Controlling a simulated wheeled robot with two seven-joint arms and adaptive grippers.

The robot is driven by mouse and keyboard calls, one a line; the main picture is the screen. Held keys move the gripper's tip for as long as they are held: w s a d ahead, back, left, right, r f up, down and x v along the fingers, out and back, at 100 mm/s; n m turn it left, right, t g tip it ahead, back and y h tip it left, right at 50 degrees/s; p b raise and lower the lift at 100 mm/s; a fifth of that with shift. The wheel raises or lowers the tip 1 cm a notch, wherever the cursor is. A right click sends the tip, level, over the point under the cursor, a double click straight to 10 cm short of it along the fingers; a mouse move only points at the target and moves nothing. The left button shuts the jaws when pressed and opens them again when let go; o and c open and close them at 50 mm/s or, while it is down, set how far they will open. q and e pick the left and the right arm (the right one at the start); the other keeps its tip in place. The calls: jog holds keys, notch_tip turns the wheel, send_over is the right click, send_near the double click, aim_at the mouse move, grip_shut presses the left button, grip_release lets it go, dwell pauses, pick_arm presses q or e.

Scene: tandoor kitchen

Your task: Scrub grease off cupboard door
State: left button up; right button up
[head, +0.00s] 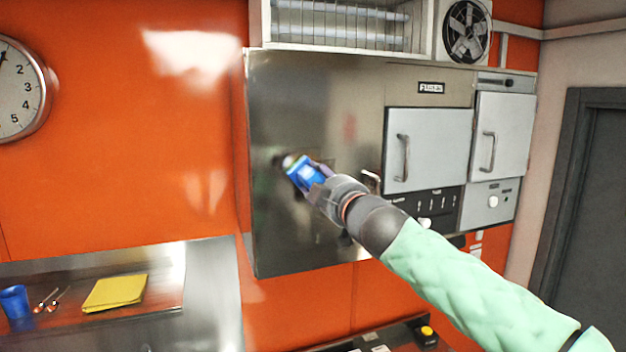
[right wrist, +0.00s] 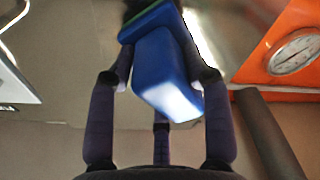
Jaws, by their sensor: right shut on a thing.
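The cupboard door (head: 300,110) is a large metal panel on the orange wall, with a dull brownish sheen. A faint reddish mark (head: 350,127) shows on its right half. My right gripper (head: 312,180) is shut on a blue scrubber (head: 303,172) with a green edge and a pale patch. The scrubber is up against the middle of the door or very close to it; a dark spot shows just beyond it. In the right wrist view the blue scrubber (right wrist: 160,65) sits between the purple fingers. My left gripper is not in view.
Right of the door are two grey panels with handles (head: 413,150) and a row of switches (head: 435,203). A lit vent housing (head: 340,25) and fan (head: 467,30) are above. Lower left, a counter holds a yellow cloth (head: 115,293) and blue cup (head: 15,302).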

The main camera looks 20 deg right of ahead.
jog(key=shift+d+r+p, duration=0.1)
jog(key=shift+d+p, duration=0.75)
jog(key=shift+d, duration=0.6)
jog(key=d+p, duration=0.3)
jog(key=shift+w+d, duration=0.15)
jog(key=shift+d, duration=0.15)
jog(key=a+b, duration=0.5)
jog(key=shift+f, duration=0.25)
jog(key=shift+a+r+b, duration=0.1)
jog(key=shift+a+b, duration=1.1)
jog(key=shift+a, duration=0.1)
